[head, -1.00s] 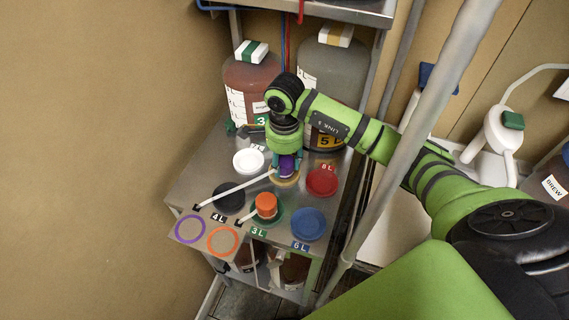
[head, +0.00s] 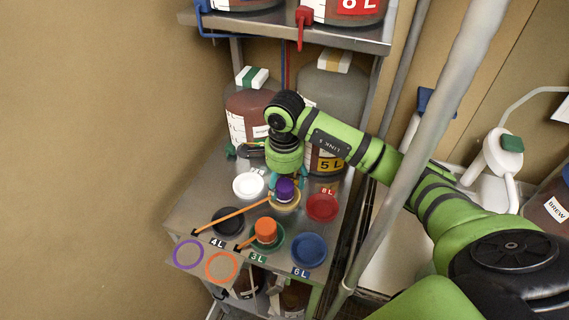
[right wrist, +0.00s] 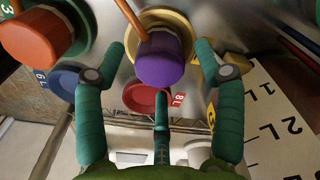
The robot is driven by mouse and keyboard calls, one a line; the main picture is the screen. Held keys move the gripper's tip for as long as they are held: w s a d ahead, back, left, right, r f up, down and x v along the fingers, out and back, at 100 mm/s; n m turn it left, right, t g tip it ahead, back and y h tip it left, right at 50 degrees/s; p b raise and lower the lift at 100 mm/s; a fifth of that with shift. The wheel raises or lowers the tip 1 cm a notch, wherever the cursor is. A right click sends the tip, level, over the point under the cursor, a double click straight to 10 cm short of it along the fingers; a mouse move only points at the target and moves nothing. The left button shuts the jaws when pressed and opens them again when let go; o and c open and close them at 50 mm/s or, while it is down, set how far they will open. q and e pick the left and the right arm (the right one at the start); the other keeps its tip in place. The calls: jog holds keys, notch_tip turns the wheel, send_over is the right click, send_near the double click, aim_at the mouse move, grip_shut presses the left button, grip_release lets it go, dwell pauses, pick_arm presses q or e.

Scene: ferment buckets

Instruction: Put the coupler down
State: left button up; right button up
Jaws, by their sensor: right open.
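The purple coupler (head: 286,189) sits upright on the yellow disc (head: 289,205) on the steel shelf. An orange-coloured hose (head: 228,214) runs from it to the left. In the right wrist view, the purple coupler (right wrist: 162,62) stands against the gold disc (right wrist: 180,22). My right gripper (head: 285,177) is directly above it, open. Its fingers (right wrist: 160,55) are spread on both sides of the coupler with visible gaps. An orange coupler (head: 266,231) stands on the green disc (head: 268,246), with its own short hose. My left gripper is not in view.
White (head: 248,185), black (head: 228,221), red (head: 322,207) and blue (head: 309,250) discs surround the couplers. Purple (head: 188,254) and orange (head: 221,267) rings mark the front left. Large jugs (head: 323,151) stand close behind my gripper. A grey pole (head: 400,185) rises at right.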

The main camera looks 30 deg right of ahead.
aim_at(284, 185)
notch_tip(284, 185, up, 10)
jog(key=b, duration=0.2)
jog(key=shift+r, duration=0.15)
dwell(0.4)
